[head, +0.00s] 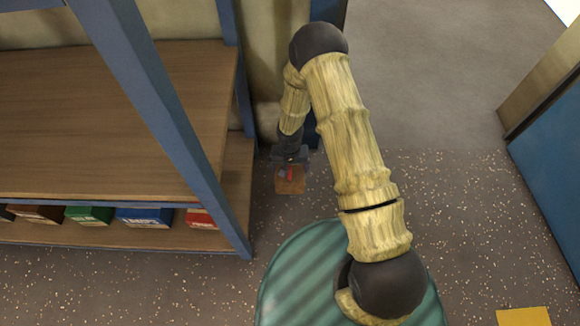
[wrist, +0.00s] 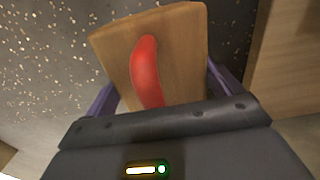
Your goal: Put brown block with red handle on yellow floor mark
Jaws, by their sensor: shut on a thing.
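The brown block (head: 290,184) with its red handle (head: 290,173) hangs at the end of my arm in the head view, beside the shelf's right end. In the wrist view the block (wrist: 187,55) and its red handle (wrist: 146,72) fill the upper middle. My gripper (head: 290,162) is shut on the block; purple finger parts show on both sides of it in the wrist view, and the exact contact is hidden. The yellow floor mark (head: 523,317) is at the bottom right of the head view, cut by the frame edge and bare where visible.
A blue-framed wooden shelf (head: 110,120) stands at left, with several coloured boxes on its lower board, including a blue box (head: 145,217) and a red box (head: 200,218). A blue panel (head: 552,160) stands at right. Speckled floor (head: 460,220) between is clear.

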